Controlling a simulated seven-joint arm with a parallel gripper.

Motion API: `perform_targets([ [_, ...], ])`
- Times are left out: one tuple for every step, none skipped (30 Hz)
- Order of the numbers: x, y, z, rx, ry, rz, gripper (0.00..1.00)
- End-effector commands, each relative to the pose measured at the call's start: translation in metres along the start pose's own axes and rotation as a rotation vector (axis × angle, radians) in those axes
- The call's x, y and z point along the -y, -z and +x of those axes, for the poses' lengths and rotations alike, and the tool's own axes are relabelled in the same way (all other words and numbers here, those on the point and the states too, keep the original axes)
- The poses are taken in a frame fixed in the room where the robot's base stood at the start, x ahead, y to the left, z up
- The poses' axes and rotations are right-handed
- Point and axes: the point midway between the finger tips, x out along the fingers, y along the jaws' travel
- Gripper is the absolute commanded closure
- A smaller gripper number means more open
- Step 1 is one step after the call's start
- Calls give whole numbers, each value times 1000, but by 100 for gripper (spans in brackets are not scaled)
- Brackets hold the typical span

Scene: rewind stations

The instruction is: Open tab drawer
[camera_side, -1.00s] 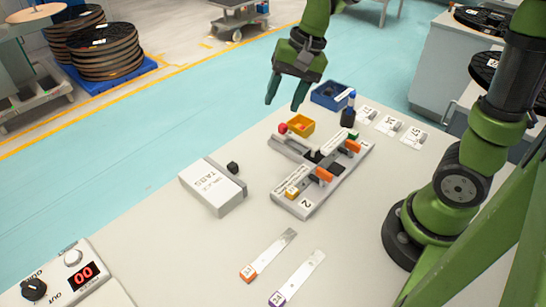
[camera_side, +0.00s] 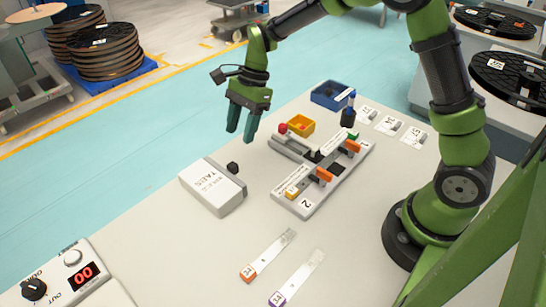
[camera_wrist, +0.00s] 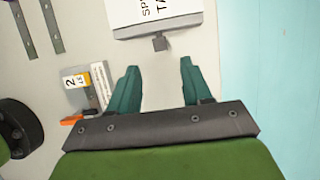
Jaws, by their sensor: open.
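The tab drawer is a white box (camera_side: 210,190) with black lettering on top, on the left side of the table. Its small dark knob (camera_side: 232,167) sticks out at the box's far end, and no drawer gap shows. In the wrist view the box (camera_wrist: 125,24) is at the top edge, partly cut off, with the knob (camera_wrist: 160,43) below it. My gripper (camera_side: 241,136) is open and empty, above and beyond the knob, pointing down. In the wrist view its fingers (camera_wrist: 159,68) are spread, with the knob ahead, roughly midway between them in the picture.
A splice fixture (camera_side: 305,205) with orange levers stands right of the box. Two labelled strips (camera_side: 268,254) (camera_side: 298,277) and a counter box (camera_side: 75,285) are in front.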

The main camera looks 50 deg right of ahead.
Motion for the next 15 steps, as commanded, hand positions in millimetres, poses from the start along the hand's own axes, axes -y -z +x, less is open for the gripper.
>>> perform_targets([
  [-1,0,13,-1,-5,0,51],
  [-1,0,19,0,-5,1,51],
  [-1,0,28,0,-6,1,51],
  [-1,0,35,-1,-5,1,51],
  [-1,0,41,0,-5,1,51],
  [-1,0,49,-1,-5,0,51],
  [-1,0,54,-1,-4,0,51],
  [-1,0,59,0,-4,0,51],
  [-1,0,66,-1,-3,-1,51],
  [-1,0,70,-1,-3,-1,51],
  [0,0,74,0,-2,-1,51],
  [0,0,79,0,-2,-1,51],
  [0,0,82,0,-2,-1,51],
  [0,0,84,-1,-1,-2,51],
  [0,0,86,-1,-1,-2,51],
])
